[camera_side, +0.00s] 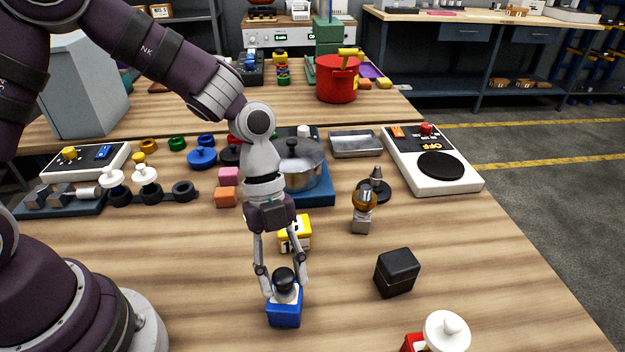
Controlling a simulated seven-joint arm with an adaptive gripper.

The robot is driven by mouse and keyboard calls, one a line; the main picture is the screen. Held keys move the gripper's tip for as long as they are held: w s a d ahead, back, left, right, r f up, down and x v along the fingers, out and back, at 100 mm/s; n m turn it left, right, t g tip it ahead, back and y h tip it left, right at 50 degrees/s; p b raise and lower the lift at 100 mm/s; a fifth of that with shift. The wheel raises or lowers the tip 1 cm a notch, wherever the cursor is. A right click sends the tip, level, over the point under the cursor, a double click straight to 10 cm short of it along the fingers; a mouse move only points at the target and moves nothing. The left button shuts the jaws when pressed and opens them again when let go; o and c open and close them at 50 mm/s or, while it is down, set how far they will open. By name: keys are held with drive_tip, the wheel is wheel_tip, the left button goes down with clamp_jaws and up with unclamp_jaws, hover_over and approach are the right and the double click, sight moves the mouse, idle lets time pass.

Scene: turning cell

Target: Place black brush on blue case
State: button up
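My gripper (285,285) points down near the front middle of the table, one finger on each side of an item with a round black top (284,277) and a pale lower body. This item appears to be the black brush. It is upright at the top of a small blue case (284,314), which is on the table. The fingers are wider apart than the black top. I cannot tell whether the fingertips touch the pale body, or whether the brush's full weight rests on the case.
A yellow case (296,232) stands just behind my gripper. A black box (397,272) is to the right, and a red case with a white-knobbed item (446,333) is at the front right. A pot (301,163) stands farther back. Bare table lies between the blue case and black box.

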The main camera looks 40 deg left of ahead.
drive_tip(key=shift+o, duration=1.2)
drive_tip(key=shift+r, duration=0.1)
drive_tip(key=v, duration=1.2)
drive_tip(key=s+a+r+n+t+y, duration=0.1)
drive_tip(key=s+a+n+t+y, duration=0.1)
drive_tip(key=n, duration=1)
drive_tip(key=s+a+r+n+t+y, duration=0.2)
drive_tip(key=s+a+n+t, duration=0.2)
drive_tip(key=a+n, duration=0.3)
drive_tip(key=n+t, duration=0.1)
drive_tip(key=n, duration=0.4)
drive_tip(key=shift+s+t, duration=0.3)
drive_tip(key=shift+t, duration=0.1)
drive_tip(key=shift+r, duration=0.1)
